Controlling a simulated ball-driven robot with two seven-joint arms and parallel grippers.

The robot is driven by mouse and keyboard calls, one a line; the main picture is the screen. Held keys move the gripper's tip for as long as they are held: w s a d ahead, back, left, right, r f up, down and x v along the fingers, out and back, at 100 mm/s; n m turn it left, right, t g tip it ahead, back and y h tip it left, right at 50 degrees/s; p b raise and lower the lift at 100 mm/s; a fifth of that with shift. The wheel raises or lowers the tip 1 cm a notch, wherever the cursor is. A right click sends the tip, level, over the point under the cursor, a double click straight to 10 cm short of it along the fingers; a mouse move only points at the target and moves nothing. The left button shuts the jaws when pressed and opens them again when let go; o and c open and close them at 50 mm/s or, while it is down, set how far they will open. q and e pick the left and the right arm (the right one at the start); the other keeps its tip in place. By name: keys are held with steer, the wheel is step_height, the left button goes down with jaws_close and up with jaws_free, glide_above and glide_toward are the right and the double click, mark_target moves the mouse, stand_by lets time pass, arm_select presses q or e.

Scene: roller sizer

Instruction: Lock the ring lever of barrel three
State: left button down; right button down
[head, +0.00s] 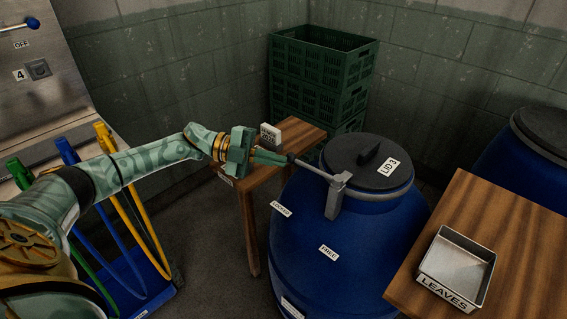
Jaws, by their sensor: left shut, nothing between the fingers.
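Barrel three (345,260) is a blue drum with a dark lid (350,160) marked "LID 3", which sits on top. A grey ring runs around the lid. The ring lever (318,172) is a light metal bar that sticks out to the left from a grey bracket (335,195) on the barrel's near side. My right gripper is not in view.
A wooden table (500,215) at the right holds a metal tray (457,262) marked "LEAVES". A small wooden table (295,135) with a white block stands behind my left gripper. Green crates (322,75) are stacked in the corner. Another blue barrel (515,165) stands at the right.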

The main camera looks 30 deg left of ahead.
arm_select(q)
steer(key=a+b, duration=0.1)
steer(key=a, duration=0.6)
steer(key=shift+a, duration=0.3)
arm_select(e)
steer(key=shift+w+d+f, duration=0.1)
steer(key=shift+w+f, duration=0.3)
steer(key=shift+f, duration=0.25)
arm_select(q)
steer(key=shift+s, duration=0.1)
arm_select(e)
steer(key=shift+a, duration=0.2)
